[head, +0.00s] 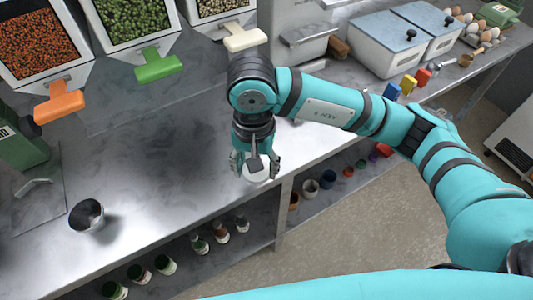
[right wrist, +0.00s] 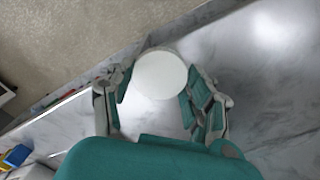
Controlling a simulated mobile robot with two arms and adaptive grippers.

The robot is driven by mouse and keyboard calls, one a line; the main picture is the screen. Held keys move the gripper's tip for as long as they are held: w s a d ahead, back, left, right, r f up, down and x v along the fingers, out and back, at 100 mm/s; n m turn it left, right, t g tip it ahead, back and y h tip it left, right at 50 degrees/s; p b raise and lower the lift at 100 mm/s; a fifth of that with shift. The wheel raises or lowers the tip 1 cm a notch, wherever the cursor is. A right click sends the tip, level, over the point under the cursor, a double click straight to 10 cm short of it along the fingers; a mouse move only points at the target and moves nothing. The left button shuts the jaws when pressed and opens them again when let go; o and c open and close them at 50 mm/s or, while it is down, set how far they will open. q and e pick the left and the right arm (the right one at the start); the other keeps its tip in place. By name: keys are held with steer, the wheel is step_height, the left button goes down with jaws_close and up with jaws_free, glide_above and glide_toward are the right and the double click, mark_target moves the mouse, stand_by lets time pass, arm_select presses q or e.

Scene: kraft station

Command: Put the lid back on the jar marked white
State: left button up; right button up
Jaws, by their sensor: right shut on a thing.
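My right gripper (head: 255,168) is over the front edge of the grey worktop, pointing down. Its fingers are shut on a round white thing that looks like the lid (head: 257,175). In the right wrist view the lid (right wrist: 160,73) is a plain white disc between the two fingers (right wrist: 157,98). Whether anything is under it is hidden. Several small jars (head: 221,233) stand on the shelf below the worktop. Their markings are too small to read, so I cannot tell which is marked white. My left gripper is not in view.
A dark metal cup (head: 87,215) stands at the worktop's left. Bins with orange (head: 60,104), green (head: 158,65) and white (head: 244,38) handles line the back. Small coloured containers (head: 328,179) sit on the lower right shelf. The middle of the worktop (head: 150,170) is clear.

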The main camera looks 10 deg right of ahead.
steer(key=shift+s+a, duration=0.1)
steer(key=shift+s, duration=0.1)
steer(key=s+d+n, duration=0.2)
steer(key=d+n, duration=0.2)
steer(key=d, duration=1)
steer(key=shift+d+n, duration=0.4)
steer(key=shift+f, duration=0.1)
